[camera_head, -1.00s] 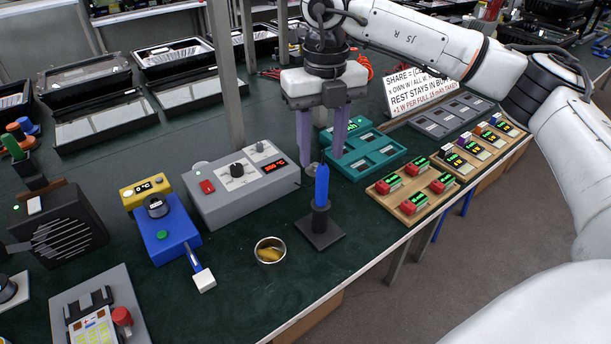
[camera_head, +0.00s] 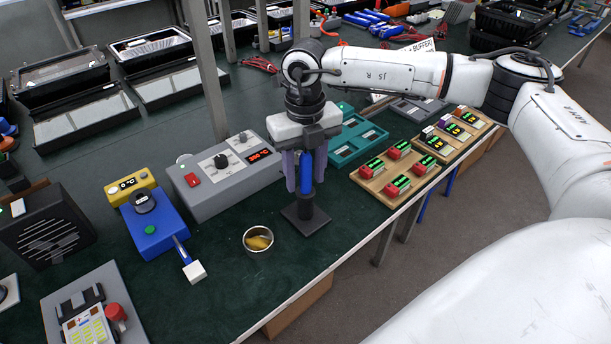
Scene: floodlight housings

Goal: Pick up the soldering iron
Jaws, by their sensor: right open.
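The soldering iron (camera_head: 306,172) has a blue handle and stands upright in a black stand (camera_head: 306,218) near the table's front edge. My right gripper (camera_head: 305,183) points down over it, open, with one purple finger to each side of the blue handle in the picture. The gripper body hides the handle's top. I cannot tell whether the fingers touch the handle. My left gripper is not in view.
A grey power station (camera_head: 225,180) with a red display stands left of the iron. A metal tin (camera_head: 258,240) with a yellow sponge sits in front. A teal tray (camera_head: 350,145) and a wooden board (camera_head: 398,190) with red connectors lie to the right.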

